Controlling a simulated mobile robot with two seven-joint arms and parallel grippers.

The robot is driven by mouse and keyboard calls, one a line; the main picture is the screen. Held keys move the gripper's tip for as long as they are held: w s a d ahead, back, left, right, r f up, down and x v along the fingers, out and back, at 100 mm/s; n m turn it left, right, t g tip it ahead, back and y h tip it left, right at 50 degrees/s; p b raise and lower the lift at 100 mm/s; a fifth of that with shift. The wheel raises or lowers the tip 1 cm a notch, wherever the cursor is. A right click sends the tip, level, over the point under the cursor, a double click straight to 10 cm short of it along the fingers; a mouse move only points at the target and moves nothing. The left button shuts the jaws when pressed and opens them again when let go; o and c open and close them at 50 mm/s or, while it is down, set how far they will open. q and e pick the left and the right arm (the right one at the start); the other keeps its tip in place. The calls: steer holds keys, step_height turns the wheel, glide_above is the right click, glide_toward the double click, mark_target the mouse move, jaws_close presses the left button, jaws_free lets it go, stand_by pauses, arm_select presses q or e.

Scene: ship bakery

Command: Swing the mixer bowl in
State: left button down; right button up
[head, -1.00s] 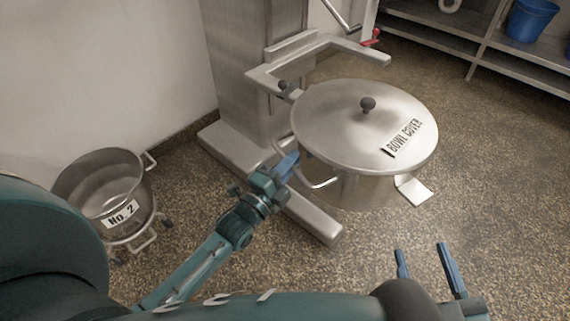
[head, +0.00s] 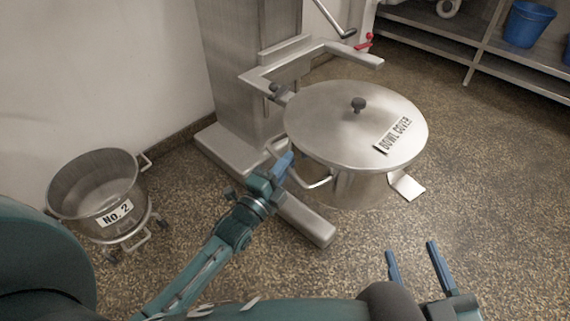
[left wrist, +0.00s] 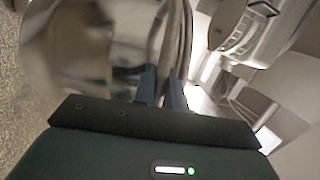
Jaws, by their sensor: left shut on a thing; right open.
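The mixer bowl (head: 345,188) is a steel pot under a steel lid marked "BOWL COVER" (head: 340,125) with a dark knob. It hangs out to the right of the mixer column (head: 250,70), beside the forked bowl arms (head: 345,52). My left gripper (head: 284,168) is at the bowl's left side, shut on the bowl handle (head: 318,183). In the left wrist view, the blue fingers (left wrist: 160,88) close around a metal bar, with the blurred bowl wall (left wrist: 75,45) behind. My right gripper (head: 412,262) is open and empty, low in front of the bowl.
A second bowl marked "No. 2" (head: 88,190) stands on a wheeled dolly (head: 135,238) at the left by the wall. A steel shelf (head: 500,60) with a blue bucket (head: 527,24) is at the back right. Floor right of the bowl is clear.

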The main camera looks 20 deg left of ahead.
arm_select(q)
steer(key=c, duration=1.5)
jaws_free()
steer(key=shift+o, duration=0.2)
steer(key=p+v, duration=0.2)
steer(key=v, duration=1.1)
arm_select(e)
steer(key=shift+w+d+f+m+g+h, duration=0.1)
steer(key=shift+w+d+m+g+h, duration=0.05)
steer(key=shift+d+m+g+h, duration=0.5)
arm_select(q)
steer(key=shift+s, duration=0.1)
steer(key=shift+c, duration=0.5)
arm_select(e)
steer(key=shift+a, duration=0.15)
